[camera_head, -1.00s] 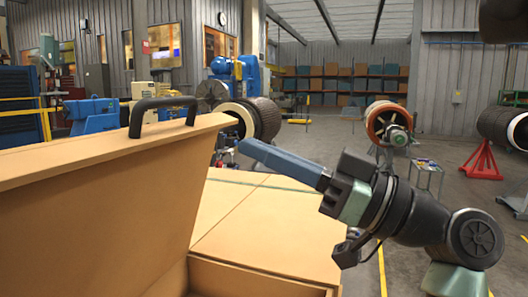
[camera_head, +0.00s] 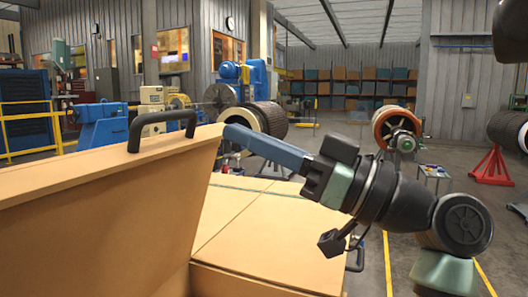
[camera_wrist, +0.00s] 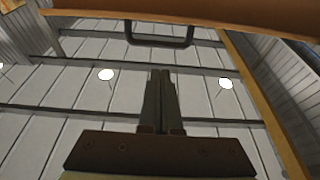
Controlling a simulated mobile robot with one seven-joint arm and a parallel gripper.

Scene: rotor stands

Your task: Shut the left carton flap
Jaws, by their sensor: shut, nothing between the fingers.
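The left carton flap (camera_head: 100,205) is a large tan panel standing raised and tilted at the left, with a black handle (camera_head: 162,125) on its top edge. My gripper (camera_head: 228,132) is shut and empty, its blue-grey fingers pointing left. The fingertips are at the flap's upper right corner; I cannot tell whether they touch it. In the wrist view the shut fingers (camera_wrist: 160,78) point up toward the flap's tan edge (camera_wrist: 200,12) and its handle (camera_wrist: 160,40), with a gap showing between in the picture.
The carton's other tan panels (camera_head: 270,235) lie flat below my arm, with a seam between them. A rotor (camera_head: 262,120) stands behind the flap and another (camera_head: 395,127) stands at the right. A red stand (camera_head: 492,167) and a small table (camera_head: 432,175) are on the open floor.

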